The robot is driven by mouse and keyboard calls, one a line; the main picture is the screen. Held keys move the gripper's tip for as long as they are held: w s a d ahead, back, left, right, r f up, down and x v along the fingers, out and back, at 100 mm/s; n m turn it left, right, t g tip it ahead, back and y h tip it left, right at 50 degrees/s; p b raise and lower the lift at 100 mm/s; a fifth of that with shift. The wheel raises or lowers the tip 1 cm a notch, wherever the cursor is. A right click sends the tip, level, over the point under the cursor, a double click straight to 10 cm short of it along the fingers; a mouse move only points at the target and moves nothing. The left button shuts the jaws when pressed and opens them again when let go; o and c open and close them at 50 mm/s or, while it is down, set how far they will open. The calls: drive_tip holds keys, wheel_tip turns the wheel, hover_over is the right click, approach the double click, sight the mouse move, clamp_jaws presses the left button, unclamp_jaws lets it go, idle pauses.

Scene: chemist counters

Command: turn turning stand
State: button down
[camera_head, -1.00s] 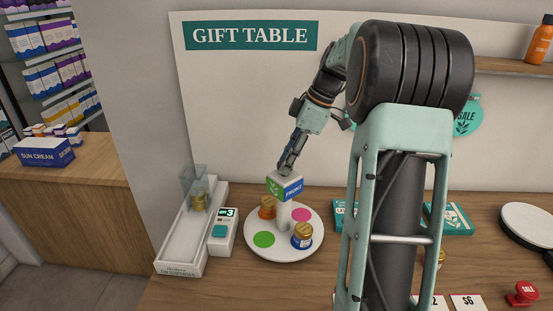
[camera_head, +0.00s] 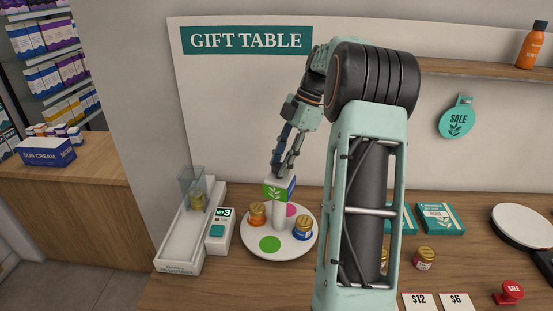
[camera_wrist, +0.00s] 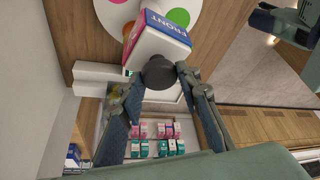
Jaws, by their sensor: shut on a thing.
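In the wrist view, the block's FRONT face (camera_wrist: 165,32) shows beside a dark round knob (camera_wrist: 158,72). My gripper (camera_head: 277,174) is above the block, with its fingers shut on the knob; it also shows in the wrist view (camera_wrist: 160,75).
A white jar dispenser (camera_head: 180,235) with a small button box (camera_head: 219,232) stands close on the left. Teal boxes (camera_head: 441,218), a loose jar (camera_head: 425,258), price cards (camera_head: 437,301) and a red stamp (camera_head: 509,291) lie at the right. The wall is behind.

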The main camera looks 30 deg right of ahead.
drive_tip(key=shift+w+r+n+g+p, duration=0.15)
drive_tip(key=shift+n+g+p, duration=0.25)
drive_tip(key=shift+n+p, duration=0.5)
drive_tip(key=shift+n, duration=0.8)
drive_tip(key=c, duration=1.4)
unclamp_jaws()
drive_tip(key=shift+c, duration=0.2)
drive_tip(key=shift+g, duration=0.3)
drive_tip(key=s+v, duration=0.1)
drive_tip(key=v, duration=1)
drive_tip(key=shift+w+r, duration=0.4)
drive_tip(key=shift+w, duration=0.05)
drive_tip(key=shift+d, duration=0.1)
